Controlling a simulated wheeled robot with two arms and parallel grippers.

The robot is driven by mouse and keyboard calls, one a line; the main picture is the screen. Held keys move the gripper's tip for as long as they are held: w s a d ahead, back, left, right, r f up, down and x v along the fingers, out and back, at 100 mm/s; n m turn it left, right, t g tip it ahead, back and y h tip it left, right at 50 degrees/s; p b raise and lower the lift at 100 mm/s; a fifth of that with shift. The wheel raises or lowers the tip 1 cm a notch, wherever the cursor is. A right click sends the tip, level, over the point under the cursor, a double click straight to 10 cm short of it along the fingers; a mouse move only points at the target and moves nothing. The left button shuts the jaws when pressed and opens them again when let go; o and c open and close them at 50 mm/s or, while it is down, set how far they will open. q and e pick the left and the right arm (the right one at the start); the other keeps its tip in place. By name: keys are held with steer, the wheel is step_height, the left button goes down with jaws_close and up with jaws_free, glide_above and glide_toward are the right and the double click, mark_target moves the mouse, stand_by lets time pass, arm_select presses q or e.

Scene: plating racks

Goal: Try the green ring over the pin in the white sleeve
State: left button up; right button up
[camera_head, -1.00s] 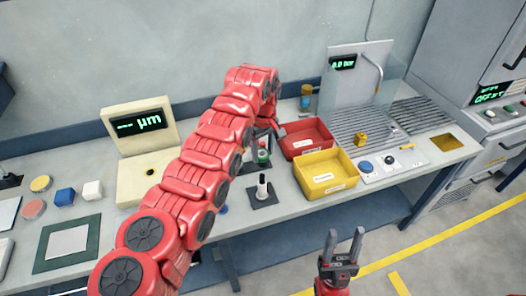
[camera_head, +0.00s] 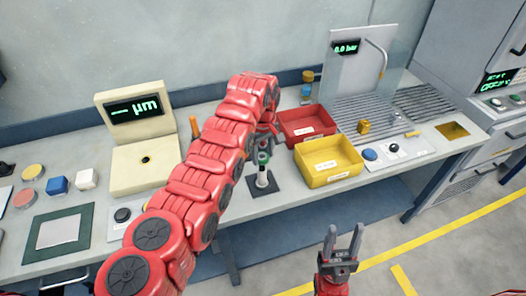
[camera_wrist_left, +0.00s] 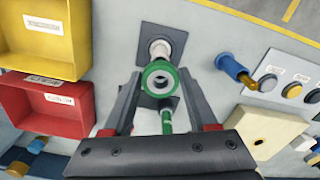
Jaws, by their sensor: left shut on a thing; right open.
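My left gripper (camera_wrist_left: 160,92) is shut on the green ring (camera_wrist_left: 158,78), held between its fingertips. In the head view the green ring (camera_head: 264,157) shows just above the white sleeve (camera_head: 262,179), which stands upright on a dark square base (camera_head: 266,195). In the wrist view the white sleeve (camera_wrist_left: 160,48) shows just beyond the ring; I cannot tell whether the ring touches the pin. Another post with a green sleeve (camera_wrist_left: 167,120) shows between my fingers in the wrist view. My right gripper (camera_head: 342,243) is open and empty, in front of the table.
A red bin (camera_head: 305,138) and a yellow bin (camera_head: 340,181) stand right of the sleeve. A display stand (camera_head: 138,158) is at the left, with small blocks and discs farther left. A slatted rack (camera_head: 375,120) is at the back right.

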arm_select(q)
steer(key=shift+f, duration=0.35)
stand_by(0.6)
steer(key=shift+r, duration=0.25)
stand_by(0.7)
steer(key=shift+r+b, duration=0.35)
steer(key=shift+r, duration=1.45)
